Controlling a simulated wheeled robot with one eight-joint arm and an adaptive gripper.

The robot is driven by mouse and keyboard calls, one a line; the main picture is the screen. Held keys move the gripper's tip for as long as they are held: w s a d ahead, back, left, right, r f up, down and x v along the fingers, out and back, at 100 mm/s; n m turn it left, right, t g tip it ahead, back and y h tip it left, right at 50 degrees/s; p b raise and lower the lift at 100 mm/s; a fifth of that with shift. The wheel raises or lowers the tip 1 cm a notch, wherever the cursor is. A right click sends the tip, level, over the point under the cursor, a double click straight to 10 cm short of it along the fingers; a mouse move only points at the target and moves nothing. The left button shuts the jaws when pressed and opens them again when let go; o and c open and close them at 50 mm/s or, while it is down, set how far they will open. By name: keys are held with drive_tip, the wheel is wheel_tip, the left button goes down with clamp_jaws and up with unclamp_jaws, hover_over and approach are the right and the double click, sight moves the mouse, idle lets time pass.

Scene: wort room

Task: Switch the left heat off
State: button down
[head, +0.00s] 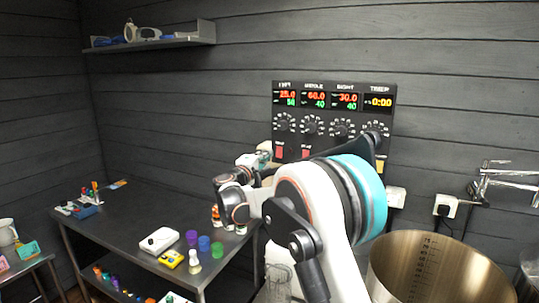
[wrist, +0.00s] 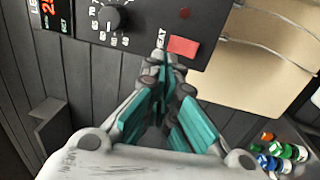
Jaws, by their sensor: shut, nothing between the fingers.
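The black control panel (head: 333,109) hangs on the back wall, with displays headed left, middle, right and timer above a row of dials. The left heat switch (head: 279,152) is a red rocker at the panel's lower left. In the wrist view this red switch (wrist: 184,46) sits beside a "HEAT" label, near a dark red round lamp (wrist: 184,13) that looks unlit. My gripper (wrist: 168,72) is shut and empty, its tips close to the panel edge beside the switch. I cannot tell whether they touch. In the head view my gripper (head: 264,156) is partly hidden by my arm.
A second red switch (head: 305,153) is right of the first. A dark table (head: 130,208) with cups and small items stands at left. A large metal pot (head: 430,265) is at lower right, with a tap (head: 505,175) behind it. Cables run beside the panel in the wrist view.

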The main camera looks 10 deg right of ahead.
drive_tip(key=v, duration=0.2)
drive_tip(key=r+v, duration=0.1)
drive_tip(key=v, duration=0.2)
drive_tip(key=shift+s+a+r, duration=0.1)
drive_tip(key=shift+s, duration=0.2)
drive_tip(key=shift+a, duration=0.1)
